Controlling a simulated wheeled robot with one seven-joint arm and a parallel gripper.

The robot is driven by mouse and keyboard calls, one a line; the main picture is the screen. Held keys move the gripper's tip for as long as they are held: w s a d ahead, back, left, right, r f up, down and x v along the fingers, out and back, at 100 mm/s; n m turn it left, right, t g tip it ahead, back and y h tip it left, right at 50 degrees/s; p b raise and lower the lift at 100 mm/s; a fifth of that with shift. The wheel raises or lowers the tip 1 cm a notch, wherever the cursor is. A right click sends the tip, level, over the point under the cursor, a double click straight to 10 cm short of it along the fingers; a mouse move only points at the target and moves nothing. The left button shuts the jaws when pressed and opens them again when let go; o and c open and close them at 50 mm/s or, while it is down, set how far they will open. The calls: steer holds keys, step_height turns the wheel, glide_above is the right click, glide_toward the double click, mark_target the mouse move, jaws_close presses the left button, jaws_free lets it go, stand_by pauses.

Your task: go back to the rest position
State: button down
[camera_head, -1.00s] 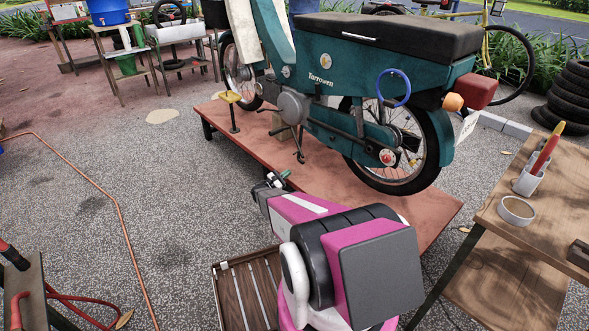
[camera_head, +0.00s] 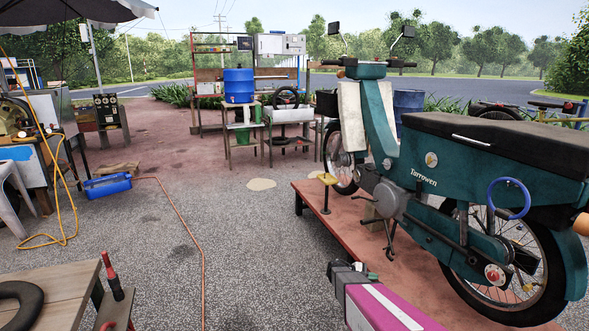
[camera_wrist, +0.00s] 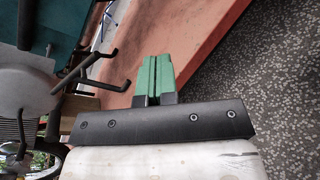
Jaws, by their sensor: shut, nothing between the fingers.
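My gripper (camera_wrist: 153,78) shows in the wrist view with its two green fingers side by side, shut and empty. In that view it is beside the edge of the reddish platform (camera_wrist: 200,45), with the grey gravel (camera_wrist: 275,75) to the right. In the head view my magenta arm shows at the bottom, right of the middle, in front of the platform (camera_head: 318,215). The gripper end there is small and mostly hidden. The teal moped (camera_head: 420,195) stands upright on the platform, to the right of and beyond my arm.
A wooden table (camera_head: 50,290) with a dark ring (camera_head: 22,303) is at the lower left. An orange hose (camera_head: 190,230) runs across the gravel. A blue tray (camera_head: 107,186) lies on the ground at left. Open gravel (camera_head: 240,250) lies between hose and platform.

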steer(key=s+a+r+m+y, duration=1)
steer(key=s+a+r+y, duration=0.4)
steer(key=s, duration=0.5)
steer(key=shift+a+r+y, duration=0.15)
steer(key=shift+a+y, duration=0.55)
steer(key=shift+a, duration=0.4)
